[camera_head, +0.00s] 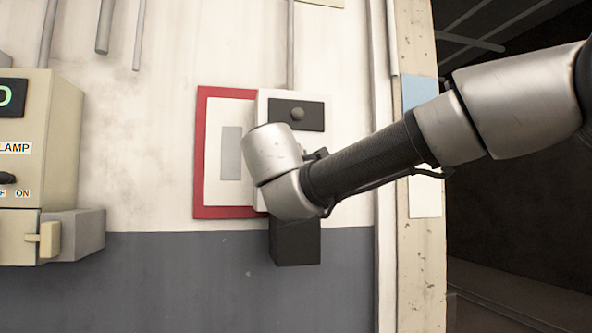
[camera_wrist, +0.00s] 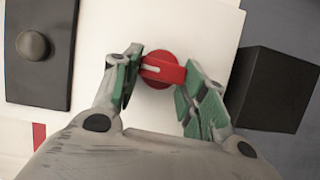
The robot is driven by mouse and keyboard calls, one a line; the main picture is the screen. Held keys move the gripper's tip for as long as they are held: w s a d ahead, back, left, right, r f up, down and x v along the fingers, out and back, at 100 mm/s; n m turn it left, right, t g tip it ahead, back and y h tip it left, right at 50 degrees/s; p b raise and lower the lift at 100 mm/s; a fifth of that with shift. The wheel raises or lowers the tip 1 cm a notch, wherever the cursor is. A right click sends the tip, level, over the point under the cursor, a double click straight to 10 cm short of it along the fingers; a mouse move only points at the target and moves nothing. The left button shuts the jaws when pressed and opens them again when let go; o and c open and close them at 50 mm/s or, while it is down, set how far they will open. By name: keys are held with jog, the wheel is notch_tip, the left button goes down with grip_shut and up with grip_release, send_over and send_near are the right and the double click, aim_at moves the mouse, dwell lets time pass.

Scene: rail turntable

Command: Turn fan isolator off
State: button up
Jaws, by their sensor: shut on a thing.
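The isolator is a white box (camera_head: 262,108) on the wall, over a red-framed panel. Its red rotary knob (camera_wrist: 160,69) with a white pointer mark shows in the wrist view, between the green-padded fingertips of my gripper (camera_wrist: 159,76). My gripper is shut on the knob. The pointer mark lies roughly level across the wrist picture. In the head view my wrist and arm hide the knob and the fingers. No label for the knob's positions is readable.
A black plate with a round button (camera_head: 297,115) sits above on the box, and a black block (camera_head: 295,243) is below it. A beige lamp box (camera_head: 52,140) with a switch is at the left. A wooden post (camera_head: 424,262) stands right of the panel.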

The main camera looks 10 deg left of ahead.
jog(key=shift+f+n, duration=0.15)
jog(key=shift+n, duration=0.25)
jog(key=o, duration=1)
jog(key=s, duration=1.2)
jog(key=shift+d, duration=0.35)
